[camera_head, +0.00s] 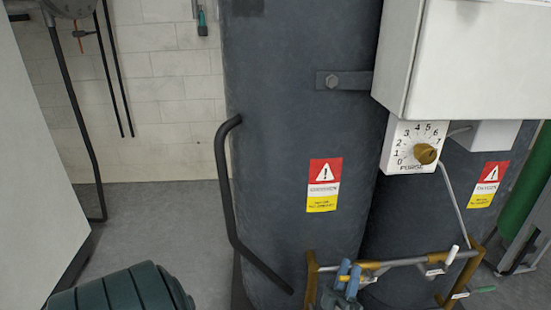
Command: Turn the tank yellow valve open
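A round brass-yellow knob (425,153) sits on a white dial plate (404,140) numbered from 0 and marked PURGE, at the right on a tank assembly. Its exact setting is hard to read. Behind and left of it stands a large dark grey tank (290,110) with a red, white and yellow warning label (324,185). Brass-yellow pipework (311,275) runs low in front, with blue handle-like parts (349,279) and a white lever tip (452,255). No clearly yellow lever shows there. I cannot make out either gripper, and nothing clearly touches the knob.
A white box (460,55) juts out above the dial. A black bent bar (224,190) stands off the tank's left side. A dark green ribbed object (120,290) fills the lower left corner. Grey floor (155,220) is free between the white cabinet (35,180) and the tank.

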